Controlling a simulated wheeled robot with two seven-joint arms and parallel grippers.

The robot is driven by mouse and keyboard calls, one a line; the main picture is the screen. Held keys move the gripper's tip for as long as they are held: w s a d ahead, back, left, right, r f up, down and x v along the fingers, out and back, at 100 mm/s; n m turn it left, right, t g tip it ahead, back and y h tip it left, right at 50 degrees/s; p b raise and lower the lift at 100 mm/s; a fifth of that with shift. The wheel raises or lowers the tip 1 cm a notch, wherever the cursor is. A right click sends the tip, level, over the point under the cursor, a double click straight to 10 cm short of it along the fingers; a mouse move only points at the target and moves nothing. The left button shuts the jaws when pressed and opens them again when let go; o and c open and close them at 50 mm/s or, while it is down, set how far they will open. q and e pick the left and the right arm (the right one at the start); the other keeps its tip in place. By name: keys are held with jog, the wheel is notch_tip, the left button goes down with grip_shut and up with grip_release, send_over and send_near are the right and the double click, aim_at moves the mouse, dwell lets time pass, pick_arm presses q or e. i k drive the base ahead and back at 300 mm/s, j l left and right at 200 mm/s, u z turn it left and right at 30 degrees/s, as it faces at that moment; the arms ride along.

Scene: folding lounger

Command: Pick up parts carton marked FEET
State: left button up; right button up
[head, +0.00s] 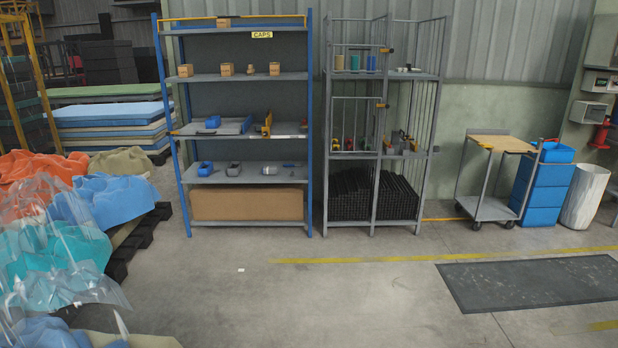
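Several small brown cartons stand on a blue-posted shelf rack (309,130) against the back wall. One carton (223,22) is on the top shelf. On the second shelf are a left carton (185,70), a middle carton (227,69) and a right carton (274,68), with a smaller brown item (250,70) between the last two. Their markings are too small to read, so I cannot tell which one says FEET. A yellow label (262,35) reading CAPS hangs under the top shelf. Neither of my grippers is in view.
A wire cage rack (432,115) stands right of the shelf. A cart (488,208), blue drawers (546,195) and a white bin (585,196) are further right. Wrapped foam piles (85,205) on dark pallets fill the left. The concrete floor in front is open, with a dark mat (535,282).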

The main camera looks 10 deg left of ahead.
aim_at(274, 68)
jog(key=i+u, duration=0.2)
jog(key=i, duration=1.45)
